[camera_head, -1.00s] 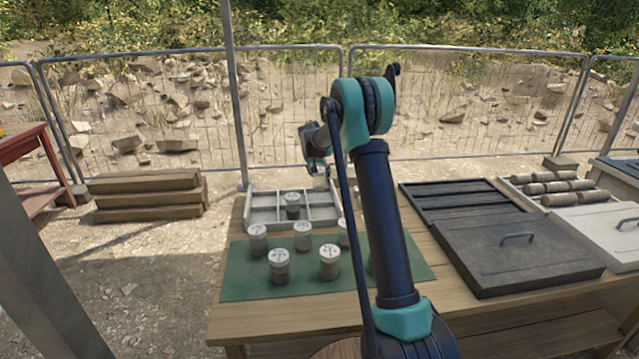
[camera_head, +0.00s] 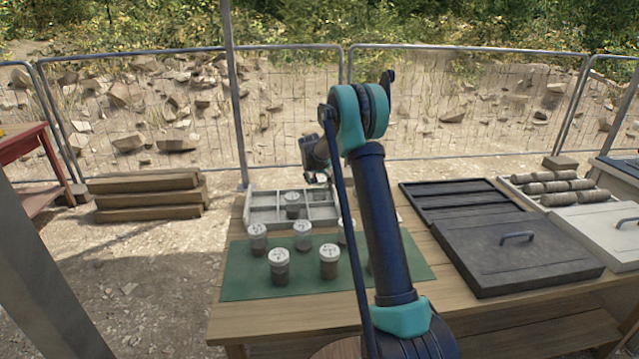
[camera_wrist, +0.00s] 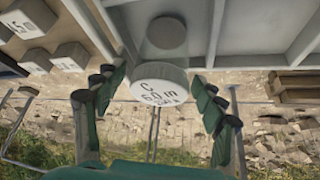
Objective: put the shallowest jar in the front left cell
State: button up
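A jar with a round white lid marked "C 60 m" (camera_wrist: 158,86) lies between my fingertips in the wrist view, over the tray's far side. My gripper (camera_wrist: 160,82) has one finger on each side of the lid; whether they touch it is unclear. In the head view my gripper (camera_head: 320,178) is over the back of the tray, partly behind my arm. The grey divided tray (camera_head: 262,195) has a darker jar (camera_head: 292,206) in a front middle cell. More white-lidded jars, including front ones (camera_head: 279,266) (camera_head: 329,262), stand on the green mat.
The green mat (camera_head: 240,284) lies in front of the tray on a wooden table (camera_head: 225,325). A black case with a handled lid (camera_head: 520,255) is at the right. Beyond it is a tray of cylindrical cores (camera_head: 565,192). Stacked timbers (camera_head: 148,195) lie left of the table.

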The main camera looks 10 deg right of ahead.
jog(key=v, duration=1.2)
jog(key=s+d, duration=0.1)
jog(key=s, duration=0.7)
jog(key=s+d+n, duration=0.1)
jog(key=s+d, duration=0.1)
jog(key=s, duration=0.6)
jog(key=s+d+n+y, duration=0.1)
jog(key=s+d, duration=0.1)
jog(key=s, duration=0.6)
jog(key=shift+d+g, duration=0.15)
jog(key=shift+g, duration=0.25)
jog(key=s+f+n, duration=0.1)
jog(key=s+f, duration=0.2)
jog(key=s, duration=0.5)
jog(key=s+f, duration=0.3)
jog(key=s, duration=0.6)
jog(key=s+f+n+y, duration=0.1)
jog(key=s+f, duration=0.2)
jog(key=s, duration=0.6)
jog(key=shift+d+n+g, duration=0.3)
jog(key=shift+d, duration=0.15)
